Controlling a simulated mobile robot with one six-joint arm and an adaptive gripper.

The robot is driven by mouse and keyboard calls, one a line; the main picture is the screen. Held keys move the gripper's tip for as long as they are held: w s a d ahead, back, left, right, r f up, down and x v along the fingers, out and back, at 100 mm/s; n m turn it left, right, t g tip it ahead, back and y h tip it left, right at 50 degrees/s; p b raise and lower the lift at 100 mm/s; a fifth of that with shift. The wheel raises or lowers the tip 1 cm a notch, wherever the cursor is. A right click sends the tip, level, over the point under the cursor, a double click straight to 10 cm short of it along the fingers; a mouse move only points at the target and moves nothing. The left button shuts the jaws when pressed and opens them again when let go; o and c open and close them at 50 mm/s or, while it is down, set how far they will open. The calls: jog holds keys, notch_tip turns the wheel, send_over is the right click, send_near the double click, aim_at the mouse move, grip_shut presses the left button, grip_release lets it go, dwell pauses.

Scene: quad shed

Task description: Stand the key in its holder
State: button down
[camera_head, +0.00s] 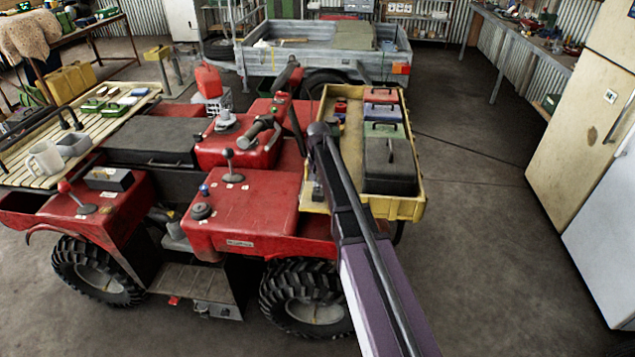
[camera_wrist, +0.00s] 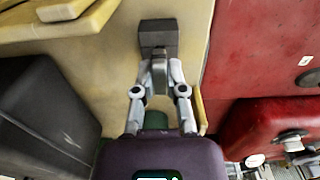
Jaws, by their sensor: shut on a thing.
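In the wrist view my gripper (camera_wrist: 161,68) is shut on a grey, metallic-looking piece, the key (camera_wrist: 159,78), pinched between its two fingertips. Just beyond the fingertips is a dark grey block (camera_wrist: 158,36), which looks like the holder, on the yellowish tray floor. The key's far end meets or overlaps the block's near edge in this view. I cannot tell whether it is inside the block, or whether the key is upright. In the head view my arm covers the gripper and key.
The yellow tray (camera_head: 412,207) sits on the red quad bike (camera_head: 243,212). Coloured cases and a black case (camera_head: 389,166) fill its right side. A slatted rack (camera_head: 20,172) with a jug is at the left. A trailer (camera_head: 270,62) stands behind; concrete floor lies open at right.

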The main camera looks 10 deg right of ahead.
jog(key=shift+f+b, duration=0.3)
jog(key=shift+f, duration=0.15)
jog(key=c, duration=0.6)
grip_release()
jog(key=shift+r, duration=0.15)
